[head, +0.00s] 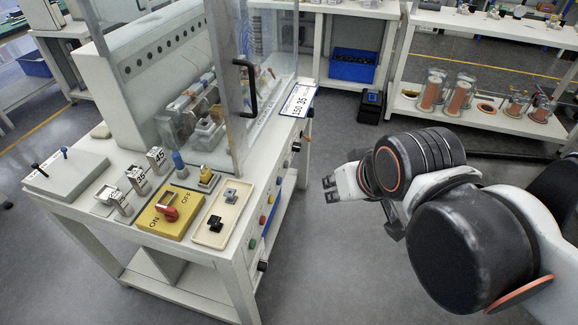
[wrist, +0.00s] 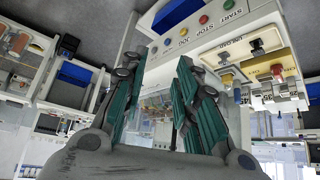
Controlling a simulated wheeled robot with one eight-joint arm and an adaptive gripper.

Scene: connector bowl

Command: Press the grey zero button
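The bench's front panel carries a row of buttons. In the wrist view the row runs from green and red to yellow, then a small blue one and a pale grey one (wrist: 154,50), which looks like the zero button; its label is too small to read. In the head view the grey button is too small to make out surely. My gripper (head: 329,189) is to the right of the panel, apart from it, over the floor. In the wrist view its two green-padded fingers (wrist: 160,72) are spread with nothing between them.
The white bench (head: 215,255) holds a yellow ON/OFF switch box (head: 170,212), a cream tray (head: 232,210) and a clear guard door with a black handle (head: 247,88). Shelves with copper-coloured coils (head: 459,97) stand behind. Floor between bench and gripper is clear.

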